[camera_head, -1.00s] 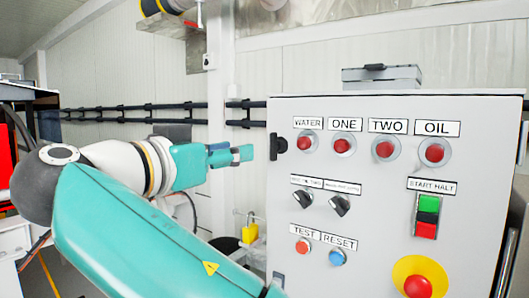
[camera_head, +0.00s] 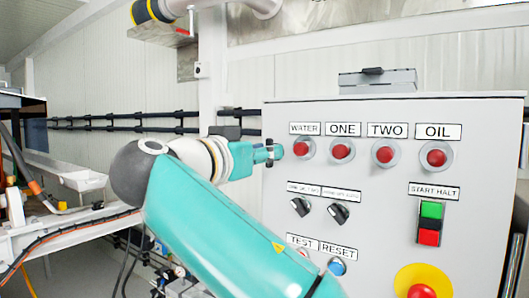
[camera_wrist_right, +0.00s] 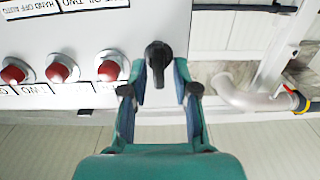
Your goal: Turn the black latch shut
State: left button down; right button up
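The black latch (camera_wrist_right: 158,62) sits at the edge of the grey control panel (camera_head: 385,215). In the right wrist view its handle lies lengthwise between the two fingers of my right gripper (camera_head: 271,154), pointing back toward the palm. The fingers are open, one on each side of the latch, with a narrow gap showing around its lower end. Contact near the fingertips is hard to judge. In the head view my gripper is at the panel's left edge and mostly hides the latch. My left gripper is not in view.
Red WATER (camera_head: 303,148), ONE (camera_head: 342,150), TWO and OIL lamps run along the panel beside the latch. Two black selector knobs (camera_head: 338,213) are below. A grey pipe (camera_wrist_right: 250,98) shows right of the gripper in the wrist view.

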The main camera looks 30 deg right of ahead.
grip_shut()
jog(key=shift+n, duration=0.4)
jog(key=n+p, duration=0.3)
jog(key=n, duration=0.2)
jog(key=n+p, duration=0.3)
jog(key=n, duration=0.3)
jog(key=n+p, duration=0.4)
jog(key=n, duration=0.2)
jog(key=shift+w+a+f, duration=0.15)
jog(key=shift+w+f, duration=0.1)
jog(key=shift+n, duration=0.3)
